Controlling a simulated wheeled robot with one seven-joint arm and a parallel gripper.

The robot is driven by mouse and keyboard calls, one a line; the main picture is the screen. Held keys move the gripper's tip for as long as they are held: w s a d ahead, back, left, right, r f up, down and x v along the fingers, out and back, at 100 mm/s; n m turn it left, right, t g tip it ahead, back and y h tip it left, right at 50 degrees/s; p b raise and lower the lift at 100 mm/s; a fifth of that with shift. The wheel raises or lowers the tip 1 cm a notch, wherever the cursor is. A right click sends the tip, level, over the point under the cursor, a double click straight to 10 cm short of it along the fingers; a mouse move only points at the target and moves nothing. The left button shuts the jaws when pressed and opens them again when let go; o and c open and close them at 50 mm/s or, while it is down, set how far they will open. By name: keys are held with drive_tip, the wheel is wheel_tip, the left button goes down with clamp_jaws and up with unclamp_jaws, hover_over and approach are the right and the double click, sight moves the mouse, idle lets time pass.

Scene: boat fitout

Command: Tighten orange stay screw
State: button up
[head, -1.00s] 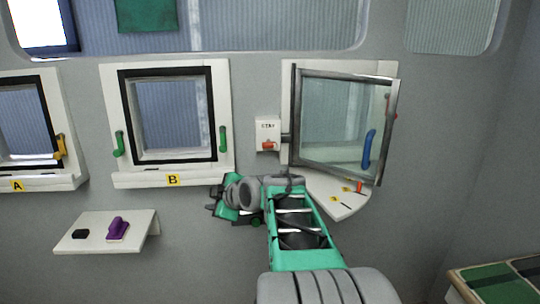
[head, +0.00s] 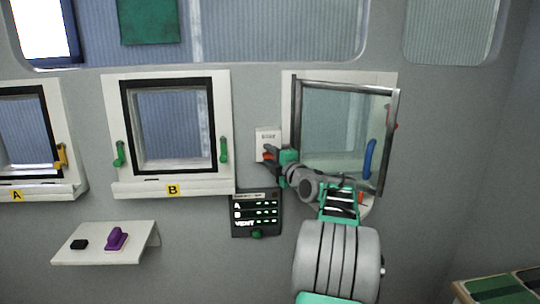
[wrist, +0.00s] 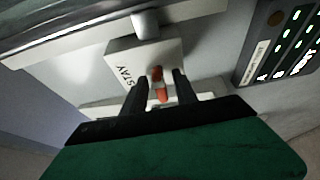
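The orange stay screw (wrist: 158,86) shows in the wrist view, on the white block marked STAY (wrist: 125,65). My gripper (wrist: 162,82) has its two dark fingers apart, one on each side of the screw. Some gap shows between the fingers and the screw; whether they touch it is not clear. In the head view my gripper (head: 272,155) is at the lower part of the STAY block (head: 266,135), and a bit of the orange screw (head: 268,156) shows there. The rest of the screw is hidden by the gripper.
The framed window pane (head: 345,125) stands swung out just right of my gripper, with a blue handle (head: 369,158). A dark panel (head: 256,214) with A, B and VENT lights is below. Window B (head: 172,125) is left. A shelf (head: 85,243) holds a purple object (head: 116,238).

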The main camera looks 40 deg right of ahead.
clamp_jaws()
